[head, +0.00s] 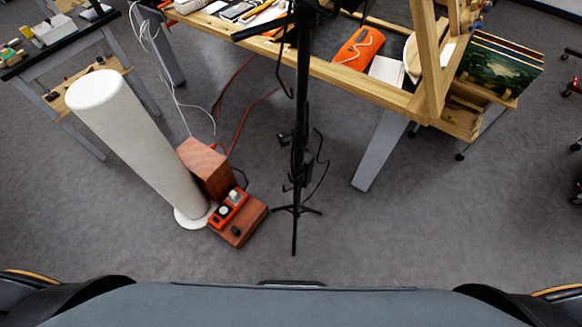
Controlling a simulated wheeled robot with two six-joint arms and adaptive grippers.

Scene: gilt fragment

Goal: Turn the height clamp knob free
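A thin black stand (299,150) rises upright in the middle of the head view, in front of the wooden workbench, with its small feet on the grey floor. A dark bar (262,28) sticks out to the left near its top. A small dark part (284,138) juts out to the left lower down the pole. I cannot tell which part is the height clamp knob or whether it is tight. Neither of my grippers is in view.
A pale column (135,140) and wooden blocks (205,168) stand on the left. Cables trail across the floor there. Floor right of the stand is mostly clear.

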